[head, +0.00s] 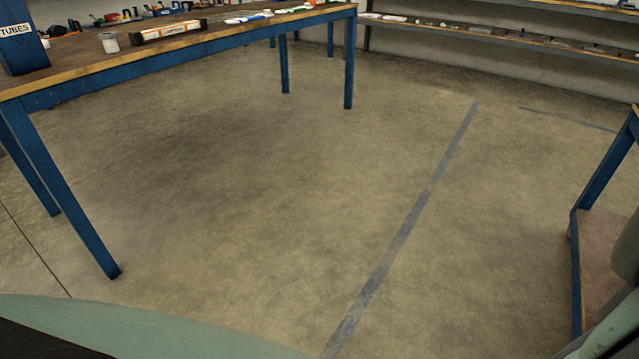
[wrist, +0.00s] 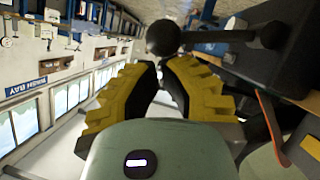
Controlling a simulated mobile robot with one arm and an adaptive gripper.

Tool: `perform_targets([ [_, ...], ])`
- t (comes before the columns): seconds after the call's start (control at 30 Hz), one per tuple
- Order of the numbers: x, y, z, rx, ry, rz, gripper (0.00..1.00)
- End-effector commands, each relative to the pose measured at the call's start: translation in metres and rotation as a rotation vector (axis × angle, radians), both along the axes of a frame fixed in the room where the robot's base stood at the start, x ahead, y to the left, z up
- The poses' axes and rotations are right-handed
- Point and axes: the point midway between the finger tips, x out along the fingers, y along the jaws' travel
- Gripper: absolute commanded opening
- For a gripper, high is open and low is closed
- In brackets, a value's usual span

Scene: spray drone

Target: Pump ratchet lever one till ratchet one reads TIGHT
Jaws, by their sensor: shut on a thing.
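A lever with a black ball knob (wrist: 163,38) shows at the top of the wrist view. Its dark rod (wrist: 218,36) runs right to a dark housing (wrist: 268,60). My gripper (wrist: 161,66), with ridged yellow and black fingers, is shut on the lever at its knob end. The fingertips hide part of the contact. I see no number on the lever and no readable TIGHT marking. The head view shows neither the lever nor my gripper.
In the head view, a blue-legged workbench (head: 190,44) stands at the left, with a blue TUBES box (head: 22,40) and a white cup (head: 110,42). Another blue-framed stand (head: 590,180) is at the right edge. The floor between is clear.

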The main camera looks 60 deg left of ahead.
Motion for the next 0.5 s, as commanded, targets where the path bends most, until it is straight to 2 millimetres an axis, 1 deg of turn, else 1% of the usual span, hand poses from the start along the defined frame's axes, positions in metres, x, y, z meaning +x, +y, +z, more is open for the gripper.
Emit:
perform_targets([
  [0.03, -0.001, 0.009, 0.003, -0.001, -0.001, 0.01, 0.0],
  [0.3, -0.014, 0.052, 0.021, 0.0, 0.003, 0.01, 0.0],
  [0.4, -0.018, 0.064, 0.027, -0.002, -0.001, 0.01, 0.0],
  [0.5, -0.02, 0.071, 0.03, -0.001, -0.001, 0.009, 0.0],
])
